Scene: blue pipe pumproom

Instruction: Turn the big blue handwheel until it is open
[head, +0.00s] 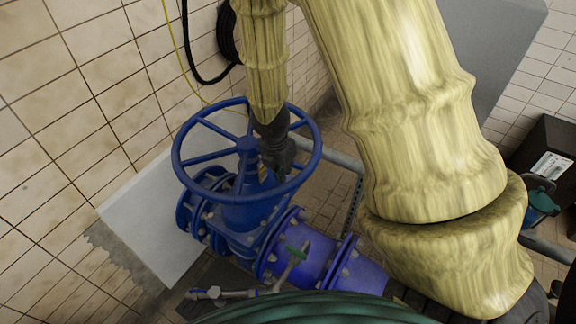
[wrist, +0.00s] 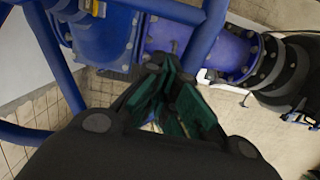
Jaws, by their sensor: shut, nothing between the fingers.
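The big blue handwheel (head: 180,172) sits level on top of a blue valve (head: 243,215) in the head view, left of centre. Its hub and spokes show inside the rim. My gripper (head: 278,164) comes down from above and appears inside the ring's outline, between the hub and the right rim. It covers part of the far rim. In the wrist view my gripper (wrist: 172,108) has its green-padded fingers together with nothing between them. Blue bars of the handwheel (wrist: 58,65) pass left of and above the fingers. Whether the fingers touch a spoke or the rim, I cannot tell.
The tiled wall (head: 60,110) is close on the left. A pale panel (head: 150,215) stands behind the valve. A dark box (head: 548,160) stands at the right.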

